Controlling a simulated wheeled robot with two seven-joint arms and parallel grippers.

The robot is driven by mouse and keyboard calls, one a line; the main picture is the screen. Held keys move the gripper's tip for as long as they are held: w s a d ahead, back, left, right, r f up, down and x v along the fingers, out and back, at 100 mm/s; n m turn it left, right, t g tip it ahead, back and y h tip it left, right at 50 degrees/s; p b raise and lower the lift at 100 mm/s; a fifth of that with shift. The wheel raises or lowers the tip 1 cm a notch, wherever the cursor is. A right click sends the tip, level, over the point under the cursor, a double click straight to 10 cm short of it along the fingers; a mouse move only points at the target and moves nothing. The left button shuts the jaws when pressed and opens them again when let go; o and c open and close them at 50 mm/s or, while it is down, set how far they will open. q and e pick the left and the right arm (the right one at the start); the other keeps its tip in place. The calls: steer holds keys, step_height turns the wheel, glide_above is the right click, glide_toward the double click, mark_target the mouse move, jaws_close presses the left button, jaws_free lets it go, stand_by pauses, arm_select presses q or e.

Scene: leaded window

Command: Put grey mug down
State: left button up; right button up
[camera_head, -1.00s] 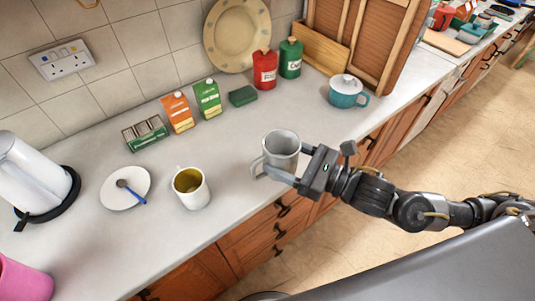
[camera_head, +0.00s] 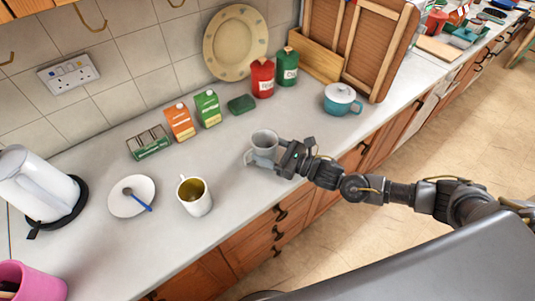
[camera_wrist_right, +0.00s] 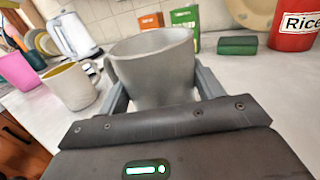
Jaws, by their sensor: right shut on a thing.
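The grey mug (camera_head: 265,145) is upright over the worktop, between the fingers of my right gripper (camera_head: 264,156). My right gripper is shut on the mug, one finger on each side. In the right wrist view the mug (camera_wrist_right: 152,70) fills the space between the fingers, its handle at the left. I cannot tell whether its base touches the worktop, as the gripper body hides it. My left gripper is not in view.
On the worktop (camera_head: 245,205), a white mug (camera_head: 195,196) with a yellow inside stands to the left. A saucer (camera_head: 122,205), cartons (camera_head: 179,122), a green sponge (camera_head: 241,104) and a teal pot (camera_head: 341,100) are around. Bare worktop lies between the grey mug and the cartons.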

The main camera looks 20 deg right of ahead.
mark_target(268, 155)
steer(key=shift+w+f+p, duration=0.15)
steer(key=shift+f+p, duration=0.1)
steer(key=shift+p, duration=0.1)
step_height(268, 155, down, 2)
steer(key=shift+f+p, duration=0.1)
steer(key=shift+p, duration=0.4)
steer(key=shift+f, duration=0.3)
steer(key=o, duration=1.3)
